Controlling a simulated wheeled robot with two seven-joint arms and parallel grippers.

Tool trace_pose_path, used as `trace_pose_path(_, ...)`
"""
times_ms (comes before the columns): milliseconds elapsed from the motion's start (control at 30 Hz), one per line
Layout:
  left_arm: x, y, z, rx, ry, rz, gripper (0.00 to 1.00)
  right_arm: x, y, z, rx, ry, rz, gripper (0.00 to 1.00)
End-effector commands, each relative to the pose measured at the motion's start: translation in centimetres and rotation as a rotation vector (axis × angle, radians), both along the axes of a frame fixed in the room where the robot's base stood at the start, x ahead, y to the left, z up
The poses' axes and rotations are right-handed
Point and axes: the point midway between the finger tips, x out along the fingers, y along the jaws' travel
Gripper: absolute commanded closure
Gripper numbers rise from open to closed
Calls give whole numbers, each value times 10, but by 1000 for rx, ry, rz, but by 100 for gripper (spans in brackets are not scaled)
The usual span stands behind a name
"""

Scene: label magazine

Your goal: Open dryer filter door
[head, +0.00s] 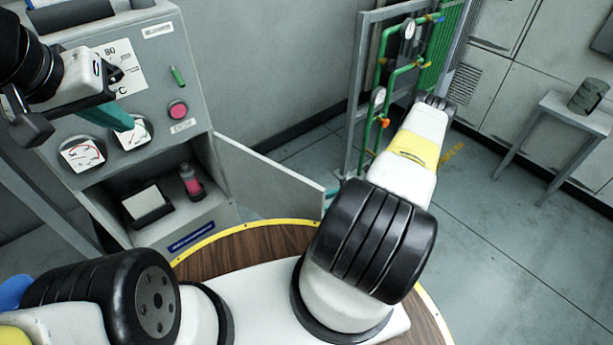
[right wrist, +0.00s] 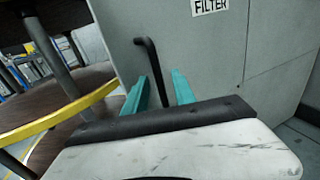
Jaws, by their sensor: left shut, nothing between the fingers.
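The filter door (head: 268,172) is a grey panel hinged on the grey dryer cabinet (head: 185,70). It stands swung out to the right, with the compartment open. In the right wrist view the door's outer face (right wrist: 210,60) shows a FILTER label (right wrist: 209,6) and a bent black handle (right wrist: 152,65). My right gripper (right wrist: 160,82) is open, with teal fingers on either side of the handle's lower part; contact is unclear. In the head view it is mostly hidden behind my arm and the door. My left gripper (head: 127,122) is shut and empty, in front of the cabinet's gauges.
A round wooden table with a yellow rim (head: 240,235) lies below the door. Green pipes (head: 381,85) stand behind my right arm. A small table (head: 560,108) stands far right.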

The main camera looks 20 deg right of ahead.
Motion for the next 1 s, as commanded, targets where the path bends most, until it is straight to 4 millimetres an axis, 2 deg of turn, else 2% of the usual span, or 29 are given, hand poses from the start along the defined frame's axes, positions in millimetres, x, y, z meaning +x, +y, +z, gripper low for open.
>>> trace_pose_path(200,0,0,0,0,0,0,100,3,-39,-1,-4,-1,-2,68)
trace_pose_path(367,0,0,0,0,0,0,100,3,-56,-1,-2,0,-2,68)
trace_pose_path(900,0,0,0,0,0,0,100,4,-60,0,-2,0,0,68)
trace_pose_path(1000,0,0,0,0,0,0,100,8,-61,7,-19,-11,12,68)
